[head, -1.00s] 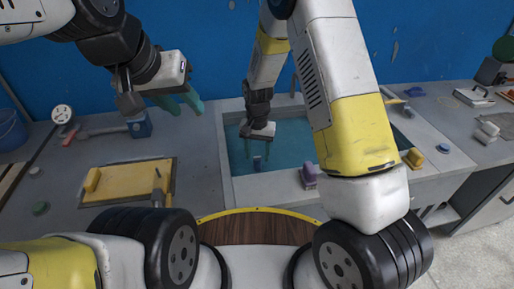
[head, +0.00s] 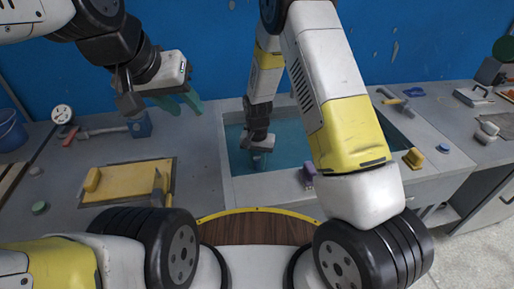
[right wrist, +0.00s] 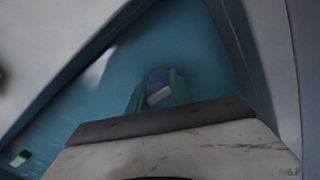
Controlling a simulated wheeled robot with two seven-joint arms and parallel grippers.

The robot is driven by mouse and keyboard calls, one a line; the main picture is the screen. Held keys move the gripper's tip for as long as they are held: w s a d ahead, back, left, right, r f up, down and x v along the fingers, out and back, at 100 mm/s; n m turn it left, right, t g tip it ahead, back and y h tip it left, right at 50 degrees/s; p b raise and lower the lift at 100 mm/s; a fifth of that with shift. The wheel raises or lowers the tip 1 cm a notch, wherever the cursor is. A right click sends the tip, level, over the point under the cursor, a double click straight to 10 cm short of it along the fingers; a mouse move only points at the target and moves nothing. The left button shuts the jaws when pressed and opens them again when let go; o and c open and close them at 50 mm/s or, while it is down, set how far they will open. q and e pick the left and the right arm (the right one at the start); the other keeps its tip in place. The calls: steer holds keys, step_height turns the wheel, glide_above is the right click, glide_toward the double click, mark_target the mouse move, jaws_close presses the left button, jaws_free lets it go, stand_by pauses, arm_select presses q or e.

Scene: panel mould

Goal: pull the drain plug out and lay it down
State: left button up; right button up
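The drain plug (head: 258,161) is a small blue piece low in the water-filled basin (head: 229,160). In the right wrist view the blue plug (right wrist: 158,80) shows between the green fingers of my right gripper (right wrist: 159,90). In the head view my right gripper (head: 257,160) points down at the plug inside the basin. A finger is on each side of the plug. I cannot tell whether they press on it. My left gripper (head: 178,103) is open and empty, held above the counter left of the basin.
A yellow board (head: 130,183) with a yellow block lies on the left counter. A hammer-like tool (head: 105,130), a gauge (head: 62,114) and a blue block (head: 140,126) are behind it. A purple item (head: 309,176) sits on the basin's front rim. The basin walls surround my right gripper.

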mark_target(257, 157)
jaws_close()
steer(key=shift+r, duration=0.15)
steer(key=shift+r, duration=2.15)
steer(key=shift+r, duration=0.15)
steer(key=shift+r, duration=1.9)
